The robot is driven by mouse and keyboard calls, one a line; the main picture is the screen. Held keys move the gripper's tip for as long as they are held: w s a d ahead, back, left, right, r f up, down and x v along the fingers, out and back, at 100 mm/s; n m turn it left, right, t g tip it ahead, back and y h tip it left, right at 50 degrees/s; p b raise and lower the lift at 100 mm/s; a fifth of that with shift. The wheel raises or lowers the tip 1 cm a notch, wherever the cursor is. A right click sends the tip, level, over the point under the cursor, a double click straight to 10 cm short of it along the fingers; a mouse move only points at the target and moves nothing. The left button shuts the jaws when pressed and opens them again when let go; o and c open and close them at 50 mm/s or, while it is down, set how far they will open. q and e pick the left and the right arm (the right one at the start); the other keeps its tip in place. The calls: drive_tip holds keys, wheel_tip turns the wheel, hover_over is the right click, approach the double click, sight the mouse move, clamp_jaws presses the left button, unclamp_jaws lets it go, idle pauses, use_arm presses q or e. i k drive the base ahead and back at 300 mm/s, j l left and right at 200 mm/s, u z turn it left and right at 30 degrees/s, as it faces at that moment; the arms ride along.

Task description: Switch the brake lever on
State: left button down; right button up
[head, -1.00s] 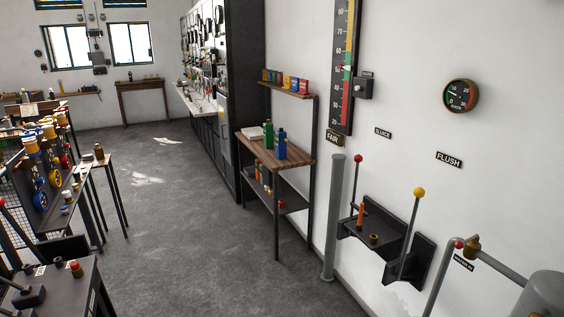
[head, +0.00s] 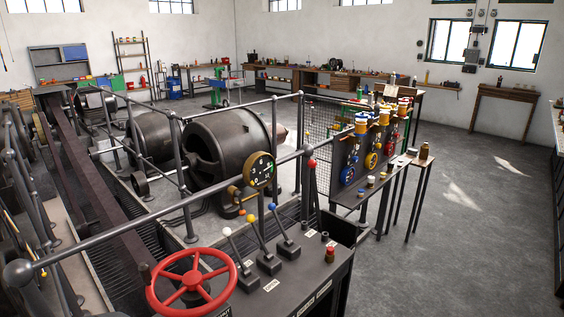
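A dark control console (head: 318,268) stands at the front centre in the head view. Levers with a white knob (head: 227,232), a yellow knob (head: 251,219) and a blue knob (head: 272,207) rise from its top. A taller lever with a red ball (head: 312,163) stands at its far end. Small labels lie on the console, but they are too small to read, so I cannot tell which lever is the brake lever. Neither of my grippers is in view.
A red handwheel (head: 193,284) sits at the console's left end. A railing (head: 160,225) and round gauge (head: 259,169) stand behind. Dark machines (head: 228,150) lie beyond. The grey floor (head: 470,230) at right is clear.

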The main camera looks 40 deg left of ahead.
sight(312, 163)
drive_tip(key=i+l+u, duration=0.1)
drive_tip(key=i+u, duration=0.3)
drive_tip(key=i+l+u, duration=0.15)
drive_tip(key=u, duration=0.25)
drive_tip(key=i+l+u, duration=0.25)
drive_tip(key=u, duration=0.15)
drive_tip(key=i+l+u, duration=0.2)
drive_tip(key=u, duration=0.25)
drive_tip(key=i+l+u, duration=0.1)
drive_tip(key=l, duration=0.3)
drive_tip(key=i, duration=0.05)
